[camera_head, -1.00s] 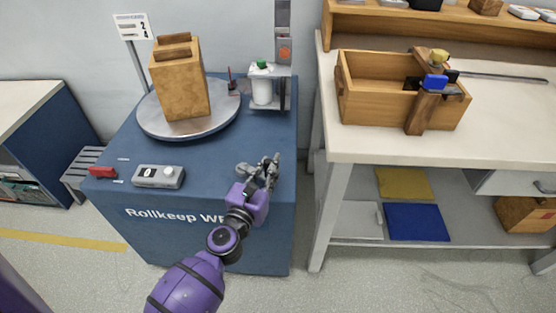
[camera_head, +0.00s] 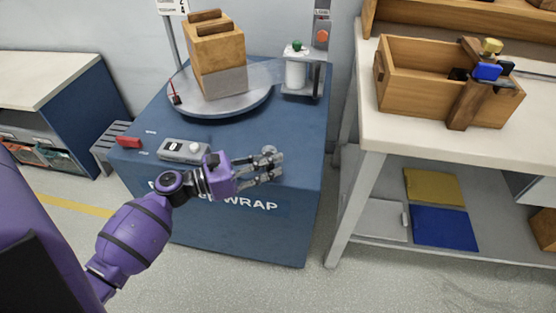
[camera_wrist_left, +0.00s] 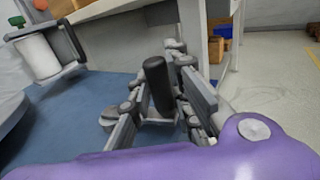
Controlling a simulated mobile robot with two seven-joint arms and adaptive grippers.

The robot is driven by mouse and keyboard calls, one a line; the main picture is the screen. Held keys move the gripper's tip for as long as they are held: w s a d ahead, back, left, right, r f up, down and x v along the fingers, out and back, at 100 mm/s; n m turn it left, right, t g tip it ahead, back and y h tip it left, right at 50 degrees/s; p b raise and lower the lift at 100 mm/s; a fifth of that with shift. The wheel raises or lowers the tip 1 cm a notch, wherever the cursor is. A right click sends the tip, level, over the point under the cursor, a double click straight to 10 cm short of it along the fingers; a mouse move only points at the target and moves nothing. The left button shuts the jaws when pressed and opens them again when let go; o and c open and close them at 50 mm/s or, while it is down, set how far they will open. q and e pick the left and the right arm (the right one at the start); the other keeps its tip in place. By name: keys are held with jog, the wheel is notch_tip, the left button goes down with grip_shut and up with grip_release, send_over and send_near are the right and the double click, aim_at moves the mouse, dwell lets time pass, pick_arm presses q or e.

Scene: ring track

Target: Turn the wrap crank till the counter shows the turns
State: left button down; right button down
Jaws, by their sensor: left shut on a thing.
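My left gripper (camera_head: 268,167) is at the front right of the blue wrapping machine (camera_head: 300,190). In the left wrist view the gripper (camera_wrist_left: 160,105) is shut on a black upright crank handle (camera_wrist_left: 156,80). The crank arm is hidden. The grey counter box (camera_head: 185,150) sits on the machine's top, left of the gripper; its small display is too blurred to read. A wooden crate (camera_head: 215,50) stands on the round turntable (camera_head: 225,103), with pale film on its lower part. A red marker (camera_head: 174,93) is at the turntable's left edge. My right gripper is not in view.
The film roll (camera_head: 296,72) stands on a post behind right, with film running towards the crate. A sign (camera_head: 172,6) is cut off at the top. A workbench (camera_head: 385,135) with a wooden box (camera_head: 425,90) stands right. A red object (camera_head: 128,142) lies at the machine's left edge.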

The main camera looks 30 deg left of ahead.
pick_arm(q)
jog(key=shift+s+a+f+p, duration=0.1)
jog(key=shift+s+a+p, duration=0.3)
jog(key=shift+a, duration=0.3)
jog(key=shift+s+a, duration=0.1)
jog(key=shift+a, duration=0.15)
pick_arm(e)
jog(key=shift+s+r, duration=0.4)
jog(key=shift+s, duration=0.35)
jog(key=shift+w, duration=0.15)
pick_arm(q)
jog(key=c, duration=1.8)
grip_release()
jog(key=shift+o, duration=0.9)
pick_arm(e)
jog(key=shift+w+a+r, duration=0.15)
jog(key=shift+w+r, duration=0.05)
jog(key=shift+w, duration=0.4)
pick_arm(q)
jog(key=v, duration=1.2)
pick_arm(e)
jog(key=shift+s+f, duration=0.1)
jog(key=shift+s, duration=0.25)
pick_arm(q)
jog(key=shift+d, duration=0.1)
